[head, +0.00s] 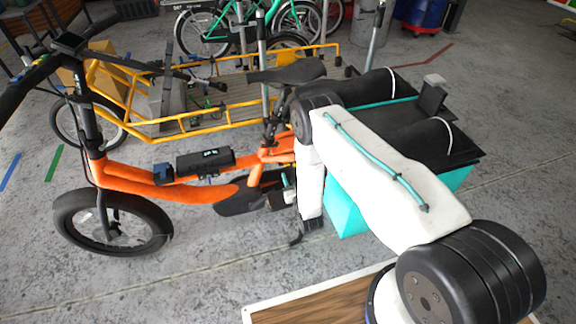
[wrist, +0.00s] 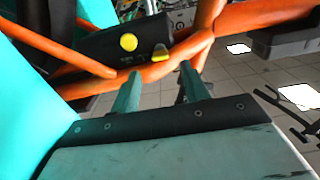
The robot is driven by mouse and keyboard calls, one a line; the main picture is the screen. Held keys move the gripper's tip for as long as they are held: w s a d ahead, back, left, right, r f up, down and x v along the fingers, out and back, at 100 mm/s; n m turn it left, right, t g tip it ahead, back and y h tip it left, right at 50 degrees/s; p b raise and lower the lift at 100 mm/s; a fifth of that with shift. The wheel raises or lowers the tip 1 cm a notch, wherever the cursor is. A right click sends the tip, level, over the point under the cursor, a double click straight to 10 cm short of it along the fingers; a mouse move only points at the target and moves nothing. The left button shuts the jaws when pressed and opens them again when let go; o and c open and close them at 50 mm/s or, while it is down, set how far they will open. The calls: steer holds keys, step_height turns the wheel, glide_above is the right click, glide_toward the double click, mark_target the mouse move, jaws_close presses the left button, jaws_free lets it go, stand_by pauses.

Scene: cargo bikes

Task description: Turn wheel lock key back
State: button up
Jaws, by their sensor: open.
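The wheel lock is a black box (wrist: 112,43) mounted by the orange bike frame in the wrist view. It carries a round yellow knob (wrist: 128,42) and, to the right, a small yellow key (wrist: 160,53). My gripper (wrist: 160,72) is open, its two teal fingers pointing toward the lock. The key shows in the gap between the fingertips, slightly beyond them. I see no contact, and the exact distance is unclear. In the head view the orange cargo bike (head: 219,191) stands ahead, and my arm hides the lock and key.
A black cargo box with teal sides (head: 343,207) is at the bike's rear. A yellow-framed cargo bike (head: 190,122) stands behind. Orange frame tubes (wrist: 75,52) and a teal panel (wrist: 30,100) lie close around my gripper. Grey floor is open at the front left.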

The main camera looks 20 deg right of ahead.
mark_target(287, 165)
steer(key=w, duration=0.6)
steer(key=shift+w, duration=0.2)
steer(key=shift+c, duration=0.3)
steer(key=c, duration=0.9)
